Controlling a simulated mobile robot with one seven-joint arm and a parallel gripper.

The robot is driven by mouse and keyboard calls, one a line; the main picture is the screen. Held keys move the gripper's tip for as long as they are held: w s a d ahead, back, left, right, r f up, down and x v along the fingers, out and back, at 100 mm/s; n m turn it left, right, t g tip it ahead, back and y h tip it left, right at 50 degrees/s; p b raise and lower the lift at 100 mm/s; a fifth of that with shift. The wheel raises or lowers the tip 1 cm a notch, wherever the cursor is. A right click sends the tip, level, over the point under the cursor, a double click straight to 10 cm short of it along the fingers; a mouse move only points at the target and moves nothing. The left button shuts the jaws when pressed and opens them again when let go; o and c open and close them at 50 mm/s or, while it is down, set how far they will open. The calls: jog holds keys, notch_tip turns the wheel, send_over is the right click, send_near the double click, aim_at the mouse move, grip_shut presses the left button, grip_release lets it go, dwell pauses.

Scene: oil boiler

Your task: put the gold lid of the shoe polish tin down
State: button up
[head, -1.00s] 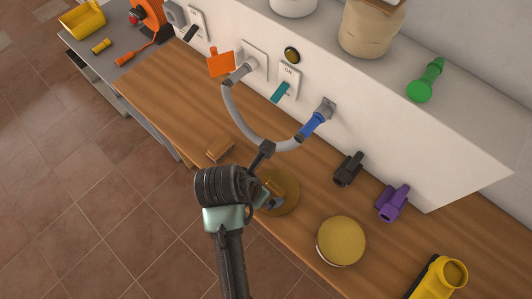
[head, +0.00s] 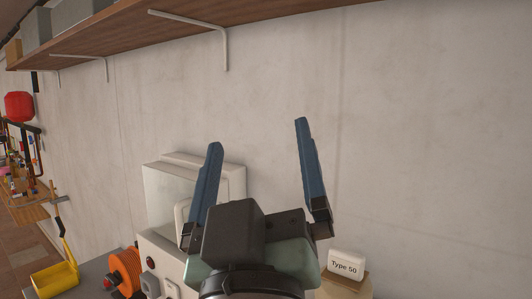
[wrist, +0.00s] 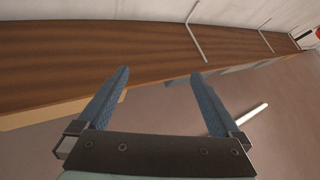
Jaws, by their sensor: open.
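My gripper (head: 258,160) is open and empty, raised in front of the bare wall in the head view, its two blue fingers pointing up and wide apart. In the wrist view my gripper (wrist: 160,80) also shows nothing between its fingers. The gold lid and the shoe polish tin are not in view now.
A wooden wall shelf (head: 125,30) on white brackets runs along the top; it also shows close ahead in the wrist view (wrist: 60,60). Below are a white boxy unit (head: 165,195), an orange reel (head: 126,268), a yellow bin (head: 55,279) and a "Type 50" block (head: 345,264).

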jog(key=s+r+m+t, duration=0.3)
jog(key=s+r+m, duration=0.1)
jog(key=s+r, duration=0.2)
jog(key=shift+s+d+r, duration=0.15)
jog(key=shift+d+r, duration=0.3)
jog(key=shift+r, duration=0.2)
notch_tip(320, 180, down, 4)
jog(key=b, duration=0.4)
jog(key=shift+a+f, duration=0.1)
jog(key=shift+f, duration=0.15)
